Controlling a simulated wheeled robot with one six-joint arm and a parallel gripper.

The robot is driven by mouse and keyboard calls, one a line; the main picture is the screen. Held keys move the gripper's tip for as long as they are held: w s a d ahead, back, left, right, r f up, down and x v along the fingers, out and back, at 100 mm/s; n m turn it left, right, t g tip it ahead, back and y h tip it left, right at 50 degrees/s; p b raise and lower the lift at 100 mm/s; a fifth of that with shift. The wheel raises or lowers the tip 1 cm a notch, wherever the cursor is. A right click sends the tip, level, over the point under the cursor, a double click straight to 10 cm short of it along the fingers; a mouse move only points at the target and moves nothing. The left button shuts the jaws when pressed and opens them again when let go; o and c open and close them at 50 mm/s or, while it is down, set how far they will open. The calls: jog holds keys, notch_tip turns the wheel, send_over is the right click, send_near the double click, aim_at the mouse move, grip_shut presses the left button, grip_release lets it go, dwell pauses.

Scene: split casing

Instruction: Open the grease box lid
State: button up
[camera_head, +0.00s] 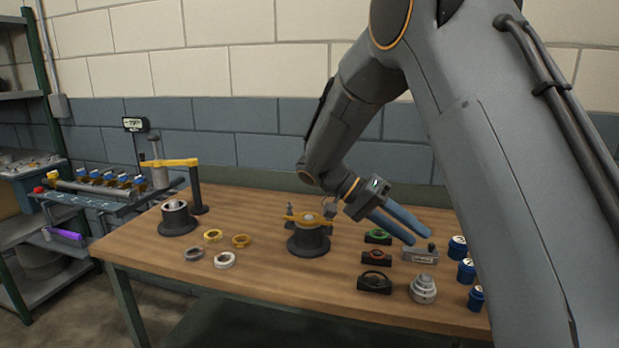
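A small grey metal box (420,255), which looks like the grease box, stands on the right part of the wooden table. A short dark knob or handle shows at its top right. The lid looks closed, but the box is small in view. My gripper (419,238) reaches in from the upper left with its two blue fingers pointing down and right. The fingers are spread apart, and nothing shows between them. Their tips appear just above or behind the box in the picture; I cannot tell whether they touch it.
Three blue jars (466,271) stand right of the box. Dark blocks with rings (375,282) and a stepped grey part (423,289) lie left and in front. A casing with a yellow piece (309,239) stands mid-table. Loose rings (224,260) lie on the left.

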jog(key=s+a+f+n+t+y+b, duration=0.1)
jog(key=s+f+n+y+b, duration=0.3)
jog(key=s+f, duration=0.5)
jog(key=s+a+f+n+t+y+b, duration=0.1)
jog(key=s+f+n+t+y+b, duration=0.1)
jog(key=s+f+n+y+b, duration=0.2)
jog(key=s+f+n+y, duration=0.1)
jog(key=s+f+y, duration=0.2)
jog(key=s+f, duration=0.2)
jog(key=shift+s+a+f+t, duration=0.25)
jog(key=shift+f+t, duration=0.05)
jog(key=shift+f, duration=0.2)
